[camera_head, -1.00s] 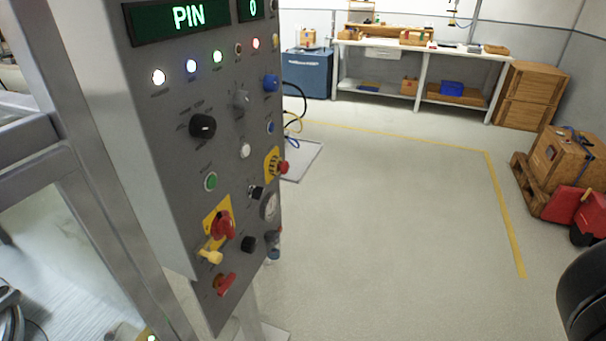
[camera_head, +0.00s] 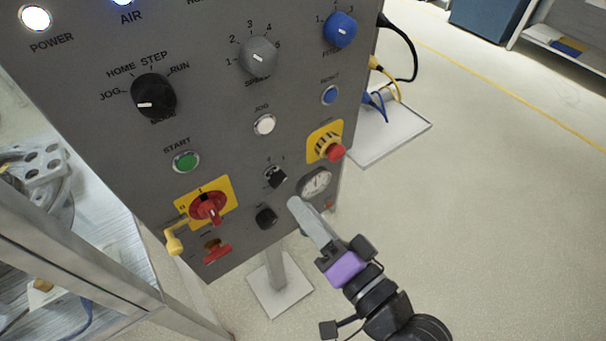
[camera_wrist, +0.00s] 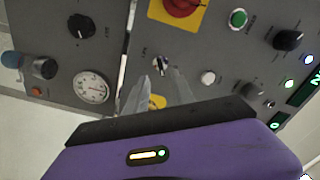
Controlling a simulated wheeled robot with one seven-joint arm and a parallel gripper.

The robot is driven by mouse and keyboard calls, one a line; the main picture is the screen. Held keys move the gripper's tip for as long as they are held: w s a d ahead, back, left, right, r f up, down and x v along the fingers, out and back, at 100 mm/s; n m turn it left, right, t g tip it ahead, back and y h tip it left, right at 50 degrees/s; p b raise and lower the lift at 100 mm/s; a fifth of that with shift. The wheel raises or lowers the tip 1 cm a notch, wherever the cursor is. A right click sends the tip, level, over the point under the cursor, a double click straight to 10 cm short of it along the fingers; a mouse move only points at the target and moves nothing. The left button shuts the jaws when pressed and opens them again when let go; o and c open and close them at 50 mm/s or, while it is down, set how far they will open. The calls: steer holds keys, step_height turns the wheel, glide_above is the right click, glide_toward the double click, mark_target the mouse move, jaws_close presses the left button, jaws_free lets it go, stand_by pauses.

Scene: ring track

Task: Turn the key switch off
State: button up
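The key switch (camera_head: 276,177) is a small silver lock with a black key in it, low on the grey panel. Small marks stand above it, and I cannot tell which one it points to. In the wrist view the key switch (camera_wrist: 161,66) shows just past the fingertips, near the middle. My gripper (camera_head: 297,204) comes from the lower right, its tips just right of and below the key in the head view. In the wrist view my gripper (camera_wrist: 155,75) has its two fingers apart, with nothing held. I cannot tell whether they touch the key.
A red rotary switch (camera_head: 209,207) on a yellow plate is to the left. A black knob (camera_head: 266,218) sits just below the key. Floor is clear to the right.

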mark_target(280, 184)
steer(key=p+x, duration=0.1)
steer(key=x, duration=0.6)
steer(key=shift+w+a+p, duration=0.1)
steer(key=shift+a+p, duration=0.05)
steer(key=shift+p, duration=0.2)
jaws_close()
